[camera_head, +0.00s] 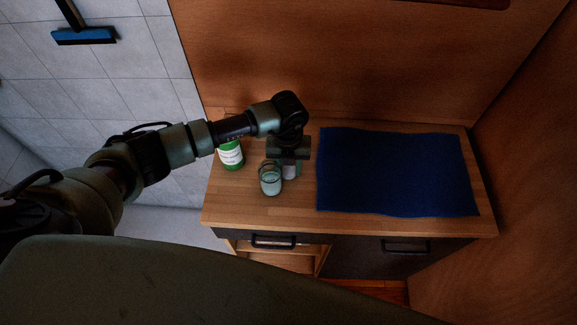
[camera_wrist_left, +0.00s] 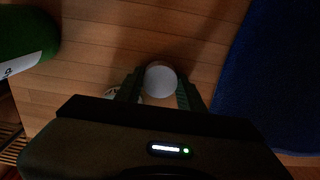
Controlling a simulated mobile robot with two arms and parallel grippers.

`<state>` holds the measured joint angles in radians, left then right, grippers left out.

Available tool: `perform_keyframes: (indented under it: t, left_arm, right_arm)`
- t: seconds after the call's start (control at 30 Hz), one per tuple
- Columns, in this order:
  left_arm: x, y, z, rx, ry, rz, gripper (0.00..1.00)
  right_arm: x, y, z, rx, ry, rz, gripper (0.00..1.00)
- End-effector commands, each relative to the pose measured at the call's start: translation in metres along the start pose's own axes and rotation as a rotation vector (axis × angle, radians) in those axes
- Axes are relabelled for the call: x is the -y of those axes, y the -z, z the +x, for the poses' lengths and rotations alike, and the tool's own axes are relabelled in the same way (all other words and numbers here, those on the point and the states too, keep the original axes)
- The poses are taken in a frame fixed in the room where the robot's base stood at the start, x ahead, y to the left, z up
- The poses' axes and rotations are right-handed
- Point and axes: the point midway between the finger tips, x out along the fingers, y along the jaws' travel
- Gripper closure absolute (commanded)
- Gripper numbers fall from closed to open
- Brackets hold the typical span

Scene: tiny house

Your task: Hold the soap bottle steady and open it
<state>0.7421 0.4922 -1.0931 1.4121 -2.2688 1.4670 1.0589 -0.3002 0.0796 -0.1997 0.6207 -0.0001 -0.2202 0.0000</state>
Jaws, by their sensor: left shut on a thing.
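My left gripper (camera_head: 289,163) points down over the wooden counter. It is shut on a small pale container (camera_head: 290,172), whose round white top (camera_wrist_left: 160,80) shows between the fingers in the left wrist view. Most of this container is hidden by the gripper in the head view. A green bottle (camera_head: 231,155) with a white label stands upright to the left, apart from the gripper; it also shows at the upper left of the left wrist view (camera_wrist_left: 25,40). I cannot tell for certain which of the two is the soap bottle. My right gripper is not in view.
An open glass jar (camera_head: 270,181) stands close to the left of the held container. A dark blue mat (camera_head: 395,172) covers the right part of the counter (camera_head: 255,212). Wooden walls close off the back and right. The counter's front left strip is clear.

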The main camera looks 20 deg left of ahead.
Motion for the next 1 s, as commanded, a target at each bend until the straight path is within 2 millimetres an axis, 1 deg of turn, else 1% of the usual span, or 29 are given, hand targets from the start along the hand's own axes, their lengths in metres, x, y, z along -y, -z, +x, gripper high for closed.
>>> perform_keyframes:
  t: [0.03,0.1,0.37,0.47,0.53,0.67,0.9,1.0]
  left_arm:
    - [0.000,0.000,0.002,0.000,0.000,0.000,0.56]
    - [0.000,0.000,0.001,0.000,-0.001,-0.001,0.40]
    - [-0.001,0.000,0.001,0.000,-0.001,-0.001,0.40]
    - [0.000,0.000,-0.004,0.000,-0.001,-0.001,0.40]
    - [0.000,-0.001,-0.008,0.003,0.001,-0.001,0.40]
    - [0.000,-0.002,-0.031,0.005,0.003,0.001,0.40]
    - [0.000,-0.002,-0.083,0.005,0.003,0.001,0.40]
    - [0.000,-0.001,-0.100,0.004,0.001,0.000,0.40]
  right_arm:
    - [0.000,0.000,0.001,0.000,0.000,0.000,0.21]
    - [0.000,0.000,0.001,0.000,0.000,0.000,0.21]
    - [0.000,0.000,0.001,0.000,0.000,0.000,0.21]
    - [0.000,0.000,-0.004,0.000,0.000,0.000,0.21]
    - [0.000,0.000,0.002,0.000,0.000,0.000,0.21]
    - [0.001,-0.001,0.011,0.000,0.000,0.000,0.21]
    - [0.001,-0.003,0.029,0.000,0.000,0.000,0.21]
    - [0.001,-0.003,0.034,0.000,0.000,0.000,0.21]
